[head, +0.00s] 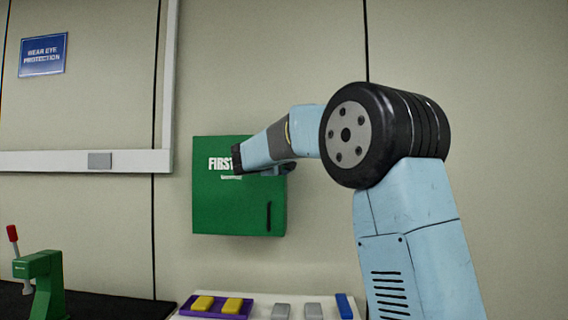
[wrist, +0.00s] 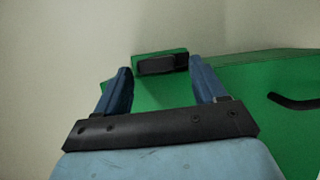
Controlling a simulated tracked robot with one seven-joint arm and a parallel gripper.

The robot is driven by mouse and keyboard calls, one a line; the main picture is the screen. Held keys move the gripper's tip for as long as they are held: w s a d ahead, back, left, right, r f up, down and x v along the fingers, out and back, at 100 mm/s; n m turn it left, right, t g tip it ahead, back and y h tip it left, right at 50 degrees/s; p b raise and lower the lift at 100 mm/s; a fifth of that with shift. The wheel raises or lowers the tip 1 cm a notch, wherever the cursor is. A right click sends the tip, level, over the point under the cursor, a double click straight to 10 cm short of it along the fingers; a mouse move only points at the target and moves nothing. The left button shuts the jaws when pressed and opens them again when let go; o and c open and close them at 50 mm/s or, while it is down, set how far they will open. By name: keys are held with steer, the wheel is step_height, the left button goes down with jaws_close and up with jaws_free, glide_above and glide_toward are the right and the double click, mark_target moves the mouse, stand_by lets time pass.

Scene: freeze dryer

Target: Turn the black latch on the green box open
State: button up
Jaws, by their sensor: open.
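The green box (head: 225,208) is mounted on the wall, with white lettering and a dark vertical handle (head: 268,216) low on its right. Its front looks shut. In the wrist view, the black latch (wrist: 161,65) lies on a small green block at the box's edge. My gripper (wrist: 160,80) is open, its two blue fingers apart, with the latch between and just beyond their tips in the picture. I see no clear contact. The handle also shows at the right of the wrist view (wrist: 294,102).
Below the box, a pale surface holds a purple tray (head: 217,314) with yellow blocks, grey blocks and a blue piece (head: 344,306). A green device with a red-tipped lever (head: 40,268) stands at lower left.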

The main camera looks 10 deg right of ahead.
steer(key=v, duration=1.3)
steer(key=shift+a, duration=0.2)
steer(key=shift+s+f, duration=0.1)
steer(key=s+d+f+m+g+y, duration=0.2)
steer(key=s+d+f+g, duration=0.1)
steer(key=s+d+f, duration=0.5)
steer(key=s+d+f+m+g+y, duration=0.2)
steer(key=s+d+f+g, duration=0.3)
steer(key=s, duration=0.5)
steer(key=s+a+f+m+y, duration=0.2)
steer(key=s+f+m+y, duration=0.4)
steer(key=s+f, duration=1)
steer(key=shift+s+y, duration=0.8)
steer(key=shift+s, duration=1.25)
steer(key=shift+c, duration=0.2)
